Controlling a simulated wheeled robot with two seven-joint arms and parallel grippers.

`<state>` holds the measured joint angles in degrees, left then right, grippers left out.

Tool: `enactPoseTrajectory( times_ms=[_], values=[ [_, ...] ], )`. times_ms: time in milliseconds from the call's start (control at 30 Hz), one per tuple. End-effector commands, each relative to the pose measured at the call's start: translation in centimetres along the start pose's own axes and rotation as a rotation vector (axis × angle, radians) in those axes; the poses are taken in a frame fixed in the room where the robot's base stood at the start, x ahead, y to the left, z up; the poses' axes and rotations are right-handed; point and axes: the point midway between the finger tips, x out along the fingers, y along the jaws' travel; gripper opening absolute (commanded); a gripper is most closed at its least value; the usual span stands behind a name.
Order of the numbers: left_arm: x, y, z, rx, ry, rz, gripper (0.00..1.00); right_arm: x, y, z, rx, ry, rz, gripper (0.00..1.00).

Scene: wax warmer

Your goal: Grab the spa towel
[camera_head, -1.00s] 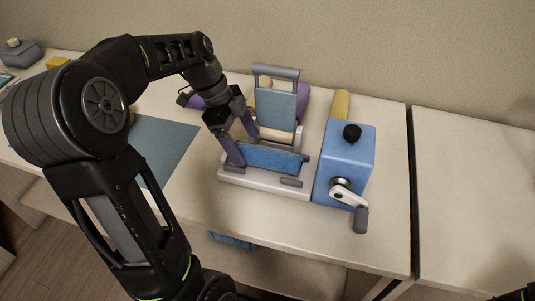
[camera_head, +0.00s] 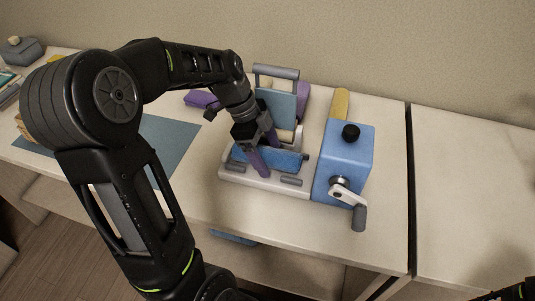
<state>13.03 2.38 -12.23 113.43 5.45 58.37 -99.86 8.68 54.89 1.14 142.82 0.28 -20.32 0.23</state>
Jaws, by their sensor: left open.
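A blue cloth-like piece (camera_head: 287,160), which looks like the spa towel, lies lengthwise on a pale base (camera_head: 240,177) with grey bars. My left gripper (camera_head: 267,152) is open over its left part. One purple finger shows in front of the blue piece, the other at its back edge. The gripper hides part of the piece, and I cannot tell whether the fingers touch it. My right gripper is not in view.
A blue box (camera_head: 343,165) with a black knob and a crank (camera_head: 350,197) stands close on the right. A grey-handled frame with a blue panel (camera_head: 278,107) rises behind. A purple item (camera_head: 201,99) lies behind left. The right tabletop (camera_head: 470,185) is clear.

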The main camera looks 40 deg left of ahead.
Motion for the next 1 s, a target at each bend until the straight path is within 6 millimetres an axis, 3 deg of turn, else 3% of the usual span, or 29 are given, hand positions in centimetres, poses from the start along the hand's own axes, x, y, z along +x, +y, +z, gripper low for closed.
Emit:
enactPoseTrajectory(
  times_ms=[567, 1000],
  values=[
    [-0.01, -0.03, 0.01, 0.000, 0.000, -0.001, 0.79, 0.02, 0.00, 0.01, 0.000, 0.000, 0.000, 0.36],
    [-0.01, -0.02, 0.01, 0.000, 0.000, -0.001, 0.43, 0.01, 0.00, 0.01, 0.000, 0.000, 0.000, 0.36]
  ],
)
